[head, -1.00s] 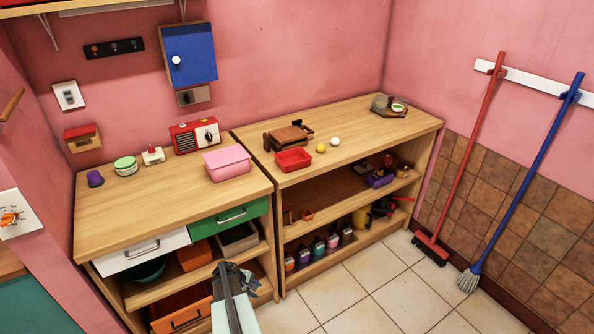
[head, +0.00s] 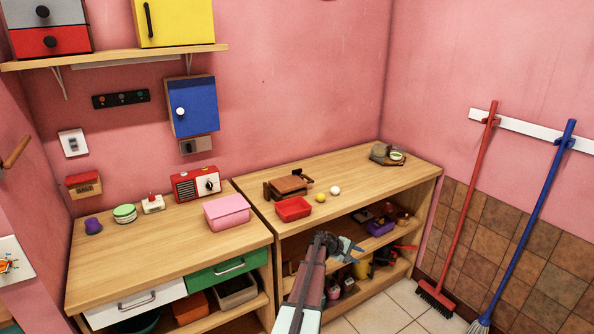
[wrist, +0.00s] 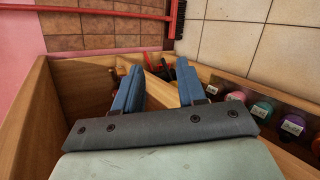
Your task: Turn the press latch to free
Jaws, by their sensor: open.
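A brown wooden press (head: 288,187) sits on the right worktop, towards its left end and behind a red tray. A small dark part stands at its back right and may be the latch; it is too small to read its position. My gripper (head: 350,247) is in front of the right worktop's front edge, to the right of the press and apart from it. In the wrist view my gripper (wrist: 160,88) shows two blue fingers spread apart with nothing between them. The press is not in the wrist view.
The red tray (head: 293,209), a yellow ball (head: 320,197) and a white ball (head: 335,190) lie near the press. A pink box (head: 227,212) stands on the left worktop. Below my gripper are shelves with several bottles (wrist: 262,112). The right worktop's middle is clear.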

